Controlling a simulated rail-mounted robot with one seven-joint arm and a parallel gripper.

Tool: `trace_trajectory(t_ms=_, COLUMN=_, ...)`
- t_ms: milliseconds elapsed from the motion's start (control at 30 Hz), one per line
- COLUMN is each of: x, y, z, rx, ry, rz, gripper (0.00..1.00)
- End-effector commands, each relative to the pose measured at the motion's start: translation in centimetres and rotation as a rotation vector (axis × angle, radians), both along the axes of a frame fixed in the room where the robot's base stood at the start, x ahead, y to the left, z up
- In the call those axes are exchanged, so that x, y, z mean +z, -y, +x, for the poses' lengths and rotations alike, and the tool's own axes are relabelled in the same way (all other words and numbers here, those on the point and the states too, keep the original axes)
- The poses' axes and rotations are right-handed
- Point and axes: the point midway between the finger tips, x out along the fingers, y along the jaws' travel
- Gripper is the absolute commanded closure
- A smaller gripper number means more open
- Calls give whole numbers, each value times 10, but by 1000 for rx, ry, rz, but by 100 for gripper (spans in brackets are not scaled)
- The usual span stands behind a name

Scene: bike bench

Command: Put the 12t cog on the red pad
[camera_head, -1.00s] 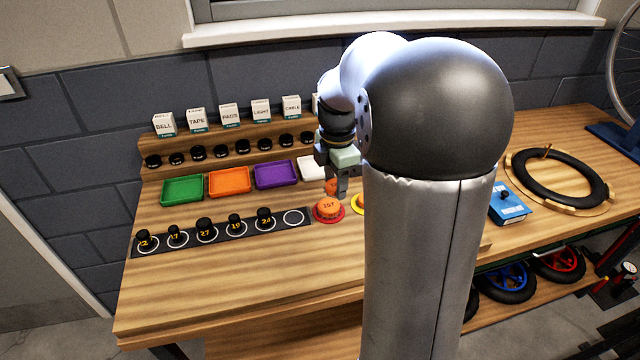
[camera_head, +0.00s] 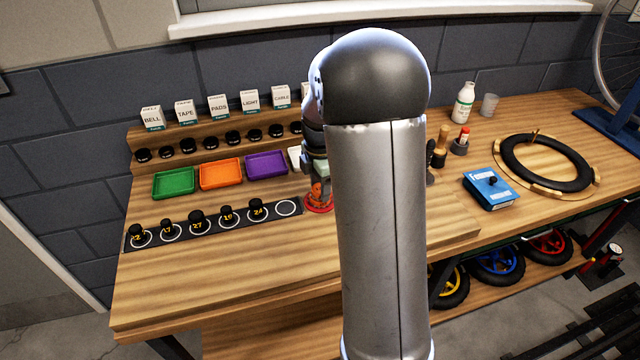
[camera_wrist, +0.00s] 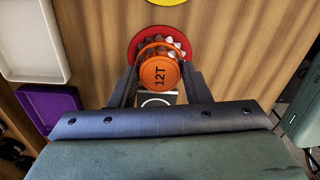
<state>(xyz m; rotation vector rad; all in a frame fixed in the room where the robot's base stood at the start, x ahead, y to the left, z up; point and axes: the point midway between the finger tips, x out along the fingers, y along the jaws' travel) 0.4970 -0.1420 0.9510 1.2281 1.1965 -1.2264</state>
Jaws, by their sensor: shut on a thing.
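My gripper (camera_wrist: 160,84) is shut on the 12t cog (camera_wrist: 160,71), whose orange top reads "12T" in the wrist view. In the head view my gripper (camera_head: 317,178) is low, just above the red pad (camera_head: 318,211), and my arm partly covers it. In the wrist view the red pad (camera_wrist: 134,46) shows behind the held cog. Another orange piece and silvery teeth show on the pad there; in the earlier head frame an orange-topped cog sits on it. Whether the held cog touches it I cannot tell.
A black strip (camera_head: 150,248) with several black-topped pieces and one empty ring (camera_head: 287,208) lies left of the pad. Green (camera_head: 174,182), orange (camera_head: 221,174) and purple (camera_head: 266,165) trays stand behind. A yellow pad (camera_wrist: 167,2) is close by. Front bench wood is clear.

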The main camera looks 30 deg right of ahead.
Motion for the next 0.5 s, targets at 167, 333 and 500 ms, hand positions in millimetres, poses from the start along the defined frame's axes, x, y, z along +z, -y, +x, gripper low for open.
trace_trajectory(t_ms=167, x=-2, y=0, z=0, rx=0, ry=0, rz=0, gripper=35)
trace_trajectory(t_ms=333, x=-2, y=0, z=0, rx=0, ry=0, rz=0, gripper=35)
trace_trajectory(t_ms=500, x=5, y=0, z=0, rx=0, ry=0, rz=0, gripper=35)
